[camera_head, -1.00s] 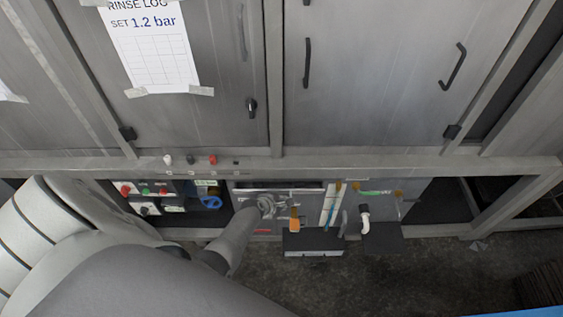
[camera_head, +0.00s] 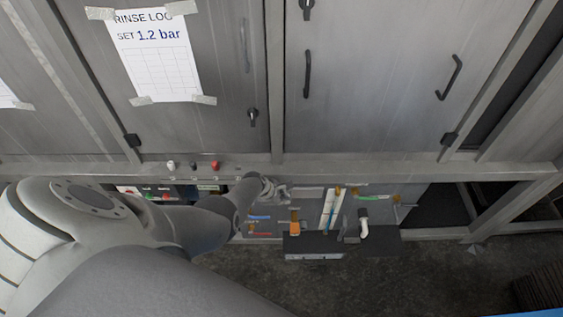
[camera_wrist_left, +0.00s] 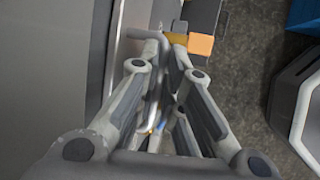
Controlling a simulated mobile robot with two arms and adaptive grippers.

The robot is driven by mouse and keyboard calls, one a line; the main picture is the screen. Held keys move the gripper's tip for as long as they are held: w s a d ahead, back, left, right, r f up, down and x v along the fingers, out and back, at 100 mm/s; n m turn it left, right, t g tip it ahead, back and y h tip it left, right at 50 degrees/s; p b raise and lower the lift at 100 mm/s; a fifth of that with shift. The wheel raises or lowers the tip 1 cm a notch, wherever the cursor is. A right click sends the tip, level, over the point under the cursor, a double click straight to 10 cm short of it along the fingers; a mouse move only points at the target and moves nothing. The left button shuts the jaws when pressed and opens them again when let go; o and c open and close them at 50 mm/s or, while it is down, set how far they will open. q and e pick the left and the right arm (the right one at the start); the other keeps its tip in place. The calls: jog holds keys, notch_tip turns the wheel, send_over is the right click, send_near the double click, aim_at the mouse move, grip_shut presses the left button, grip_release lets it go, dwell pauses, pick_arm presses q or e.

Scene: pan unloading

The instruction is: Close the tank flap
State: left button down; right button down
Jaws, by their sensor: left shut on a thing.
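The tank flap (camera_head: 308,194) looks like a grey metal panel in the low front, below the ledge under the cabinet doors. Its left part is hidden behind my left gripper, and I cannot tell how far it stands open. My left gripper (camera_head: 275,190) is at the flap's left part, shut on what looks like its handle. In the left wrist view, the fingers (camera_wrist_left: 163,68) close around a thin, bent grey handle (camera_wrist_left: 148,35). My right gripper is in neither view.
An orange-handled part (camera_head: 295,228) stands just right of and below the gripper; its orange block (camera_wrist_left: 201,45) is close to the fingers in the wrist view. A dark box (camera_head: 312,244), a white pipe elbow (camera_head: 363,226) and upright white tubes (camera_head: 328,208) stand to the right. Buttons (camera_head: 215,165) line the ledge.

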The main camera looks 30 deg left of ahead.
pick_arm(q)
jog(key=shift+w+a+r, duration=0.25)
jog(key=c, duration=1.6)
grip_release()
jog(key=shift+r, duration=0.1)
jog(key=shift+o, duration=0.2)
jog(key=shift+s+d, duration=0.1)
jog(key=shift+s, duration=0.1)
jog(key=v, duration=1.1)
jog(key=shift+s+r, duration=0.25)
jog(key=shift+r, duration=0.1)
